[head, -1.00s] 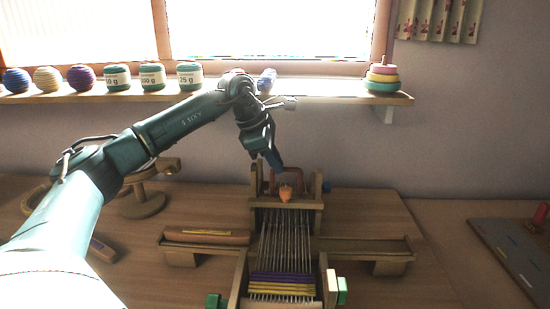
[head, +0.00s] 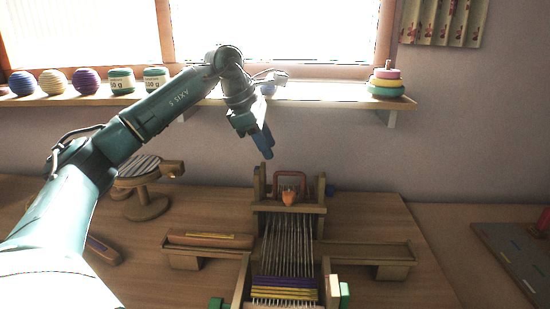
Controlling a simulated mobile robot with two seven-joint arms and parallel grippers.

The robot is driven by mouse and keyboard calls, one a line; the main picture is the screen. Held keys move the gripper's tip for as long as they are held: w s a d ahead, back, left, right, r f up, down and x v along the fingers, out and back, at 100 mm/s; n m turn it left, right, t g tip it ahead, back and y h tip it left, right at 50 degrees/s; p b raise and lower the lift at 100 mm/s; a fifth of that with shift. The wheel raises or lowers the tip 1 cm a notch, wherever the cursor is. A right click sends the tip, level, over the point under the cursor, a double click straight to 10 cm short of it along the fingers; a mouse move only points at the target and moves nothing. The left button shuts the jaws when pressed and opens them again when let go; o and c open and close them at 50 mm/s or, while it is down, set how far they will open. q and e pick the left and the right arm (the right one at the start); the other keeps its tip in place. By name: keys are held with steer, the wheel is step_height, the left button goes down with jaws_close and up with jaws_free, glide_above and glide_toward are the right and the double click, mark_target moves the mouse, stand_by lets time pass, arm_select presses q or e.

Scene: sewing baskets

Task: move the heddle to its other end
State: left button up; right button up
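A small wooden loom stands on the table, with pale warp threads (head: 287,245) running to a purple and yellow woven band (head: 284,288) at the near end. At its far end is a red arched handle (head: 291,174), with an orange piece (head: 289,198) just in front. I take the red handle to be part of the heddle, but its frame is hard to make out. My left gripper (head: 265,148) points down, above and slightly left of the red handle, apart from it. Its blue fingers overlap, so their opening is unclear. My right gripper is out of view.
A side rail holds a wooden shuttle (head: 209,240) left of the loom. A round-based wooden stand (head: 147,204) is farther left. Yarn balls (head: 87,81) and a stacked ring toy (head: 386,82) sit on the shelf (head: 330,97) above. A grey board (head: 512,252) lies at right.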

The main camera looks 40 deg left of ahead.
arm_select(q)
steer(key=v, duration=0.6)
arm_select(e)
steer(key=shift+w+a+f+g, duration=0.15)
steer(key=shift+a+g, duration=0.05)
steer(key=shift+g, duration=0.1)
arm_select(q)
steer(key=shift+f, duration=0.1)
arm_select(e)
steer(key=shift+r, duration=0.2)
